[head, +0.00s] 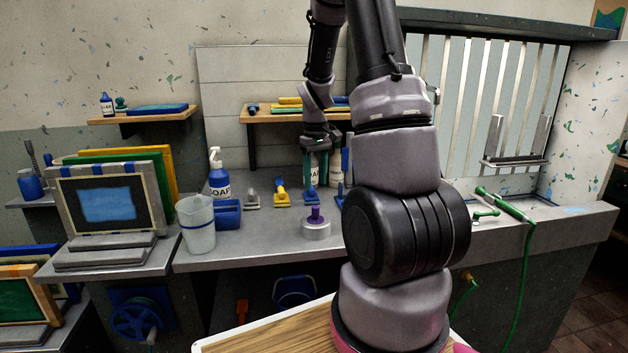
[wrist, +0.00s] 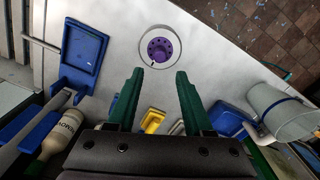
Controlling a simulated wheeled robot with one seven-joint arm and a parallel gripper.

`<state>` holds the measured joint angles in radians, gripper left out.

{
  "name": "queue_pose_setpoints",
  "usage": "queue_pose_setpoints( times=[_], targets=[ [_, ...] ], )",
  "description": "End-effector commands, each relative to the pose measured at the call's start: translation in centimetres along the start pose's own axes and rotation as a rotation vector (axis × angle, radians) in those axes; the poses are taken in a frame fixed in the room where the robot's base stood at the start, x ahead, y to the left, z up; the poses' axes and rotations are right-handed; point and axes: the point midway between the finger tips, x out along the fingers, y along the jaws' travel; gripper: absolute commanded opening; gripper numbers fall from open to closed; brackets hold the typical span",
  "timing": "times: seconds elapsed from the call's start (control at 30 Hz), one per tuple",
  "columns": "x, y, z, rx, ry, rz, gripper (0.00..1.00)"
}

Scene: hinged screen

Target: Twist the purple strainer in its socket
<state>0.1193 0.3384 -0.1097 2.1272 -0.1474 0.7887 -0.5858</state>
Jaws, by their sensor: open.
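The purple strainer (head: 315,214) sits in a round pale grey socket (head: 316,231) on the metal counter, with a short upright knob on top. In the wrist view the strainer (wrist: 160,49) is a purple disc with small holes, inside the socket's pale ring (wrist: 147,35). My gripper (head: 317,178) is above and behind the socket in the head view. In the wrist view its two green fingers (wrist: 158,72) are apart with nothing between them. The strainer lies just beyond the fingertips and is not touched.
A soap bottle (head: 219,175), a blue bin (head: 228,214) and a grey bucket (head: 196,225) stand left on the counter (head: 262,253). Yellow (head: 282,194) and grey (head: 252,199) tools lie nearby. A green hose handle (head: 504,205) is at right. Counter around the socket is clear.

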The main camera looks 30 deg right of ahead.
Motion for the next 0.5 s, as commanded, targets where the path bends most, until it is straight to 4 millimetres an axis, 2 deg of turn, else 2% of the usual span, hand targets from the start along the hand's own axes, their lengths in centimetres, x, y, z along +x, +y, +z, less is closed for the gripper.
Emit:
queue_pose_setpoints(
  times=[0.17, 0.5],
  targets=[
    [1.4, 0.0, 0.0, -0.001, -0.003, -0.001, 0.51],
    [6.4, 0.0, 0.1, 0.000, -0.004, -0.001, 0.51]
  ],
)
